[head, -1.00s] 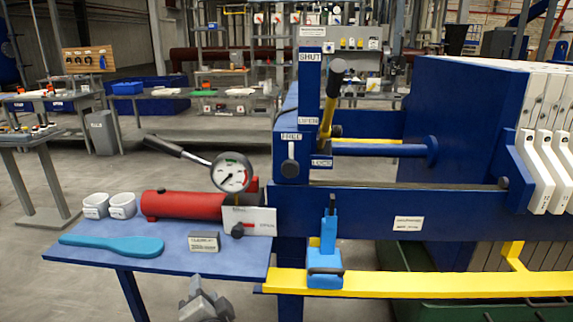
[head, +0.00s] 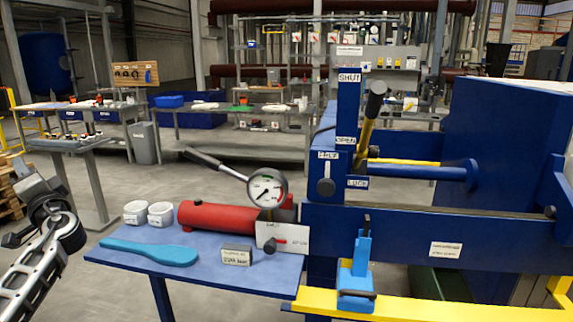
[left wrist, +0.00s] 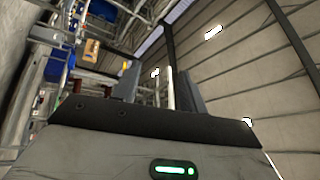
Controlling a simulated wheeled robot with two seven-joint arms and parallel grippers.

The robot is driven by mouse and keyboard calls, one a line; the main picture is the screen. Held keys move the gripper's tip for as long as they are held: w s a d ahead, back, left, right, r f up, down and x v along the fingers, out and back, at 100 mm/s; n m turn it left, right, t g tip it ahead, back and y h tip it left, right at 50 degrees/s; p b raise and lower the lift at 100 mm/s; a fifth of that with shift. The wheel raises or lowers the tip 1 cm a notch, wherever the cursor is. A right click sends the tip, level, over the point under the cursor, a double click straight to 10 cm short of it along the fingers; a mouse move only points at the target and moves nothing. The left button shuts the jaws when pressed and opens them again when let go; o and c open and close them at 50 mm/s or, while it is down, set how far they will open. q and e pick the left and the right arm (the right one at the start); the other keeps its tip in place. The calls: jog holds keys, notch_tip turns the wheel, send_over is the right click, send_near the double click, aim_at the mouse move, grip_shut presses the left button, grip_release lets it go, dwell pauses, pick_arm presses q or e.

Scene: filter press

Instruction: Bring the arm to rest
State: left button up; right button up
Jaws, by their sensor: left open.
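My left arm (head: 40,262) comes in at the left edge of the head view, raised and clear of the blue side table. Its gripper shows as dark grey parts at the top of the arm. In the left wrist view the two fingers of my left gripper (left wrist: 158,88) stand apart with nothing between them, pointing toward the hall's wall and roof. My right gripper is not in view.
A blue side table (head: 215,268) bears a red pump (head: 222,217) with a gauge (head: 266,189), two white cups (head: 148,213) and a blue scraper (head: 150,251). The blue press frame (head: 400,228) and yellow rail (head: 420,307) fill the right. A grey table (head: 70,142) stands behind my left arm.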

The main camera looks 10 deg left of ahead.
pick_arm(q)
jog(key=w+d+f+m+t+h, duration=0.2)
jog(key=w+d+f+t+h, duration=0.45)
jog(key=w+d+h, duration=0.55)
jog(key=s+d+f+m+g+h, duration=0.1)
jog(key=s+d+f+h, duration=0.25)
jog(key=f, duration=0.35)
jog(key=s+d+f+g+h, duration=0.1)
jog(key=s+d+f+h, duration=0.15)
jog(key=d+f, duration=0.35)
jog(key=s+d+f+g+h, duration=0.2)
jog(key=s+d+f, duration=1.15)
jog(key=f, duration=0.25)
jog(key=s+d+f+n+g+h, duration=0.1)
jog(key=s+d+f, duration=0.1)
jog(key=s+d, duration=0.3)
jog(key=s+d+f+n+g+h, duration=0.1)
jog(key=s+d+f+g, duration=0.1)
jog(key=s, duration=1)
jog(key=d+f, duration=0.1)
jog(key=d, duration=0.1)
jog(key=shift+s+d+f, duration=0.15)
jog(key=shift+s+d, duration=0.2)
